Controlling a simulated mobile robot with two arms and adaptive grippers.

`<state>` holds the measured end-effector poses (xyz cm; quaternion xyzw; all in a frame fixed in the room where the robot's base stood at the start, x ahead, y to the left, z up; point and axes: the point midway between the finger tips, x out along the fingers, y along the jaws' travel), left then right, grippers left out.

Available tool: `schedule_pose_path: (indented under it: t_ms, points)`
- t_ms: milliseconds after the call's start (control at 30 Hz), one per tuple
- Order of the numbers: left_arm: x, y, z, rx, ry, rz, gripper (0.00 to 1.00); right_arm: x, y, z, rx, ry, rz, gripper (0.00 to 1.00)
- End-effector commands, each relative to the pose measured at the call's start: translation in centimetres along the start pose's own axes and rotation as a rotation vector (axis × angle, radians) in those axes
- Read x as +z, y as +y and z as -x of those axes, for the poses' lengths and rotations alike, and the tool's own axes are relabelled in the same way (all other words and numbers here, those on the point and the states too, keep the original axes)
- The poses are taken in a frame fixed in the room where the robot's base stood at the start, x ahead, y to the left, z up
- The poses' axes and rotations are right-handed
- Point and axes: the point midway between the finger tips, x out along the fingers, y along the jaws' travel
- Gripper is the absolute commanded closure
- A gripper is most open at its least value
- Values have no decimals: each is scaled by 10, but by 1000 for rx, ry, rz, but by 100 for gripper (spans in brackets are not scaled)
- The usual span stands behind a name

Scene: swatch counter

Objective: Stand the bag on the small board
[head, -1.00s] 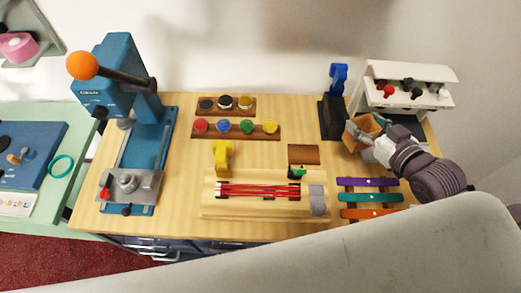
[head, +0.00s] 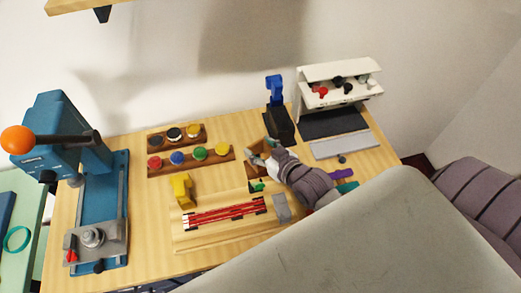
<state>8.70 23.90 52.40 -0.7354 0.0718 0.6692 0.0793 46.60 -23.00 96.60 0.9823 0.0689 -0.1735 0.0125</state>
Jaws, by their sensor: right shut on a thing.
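My right gripper (head: 271,156) is shut on the small brown bag (head: 258,147), with my arm coming in from the lower right. The bag is at or just above the small brown board (head: 252,172), which shows below it. The bag and gripper hide part of the board. I cannot tell whether the bag touches the board. My left gripper is not in view.
A wooden tray with red rods (head: 222,212), a yellow clamp (head: 182,188) and a green piece (head: 257,186) are close by. A blue-topped black stand (head: 280,125) is just behind. A white shelf (head: 340,85) is at back right, a blue press (head: 105,195) at left.

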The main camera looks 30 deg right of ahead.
Motion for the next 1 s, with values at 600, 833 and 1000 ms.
schedule_pose_path:
  t_ms: [600,833,1000]
  points:
    - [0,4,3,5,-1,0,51,22,0,-8,0,0,0,27]
    - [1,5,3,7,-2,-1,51,22,0,-7,0,0,0,14]
    - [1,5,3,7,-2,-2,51,20,0,-7,0,1,0,14]
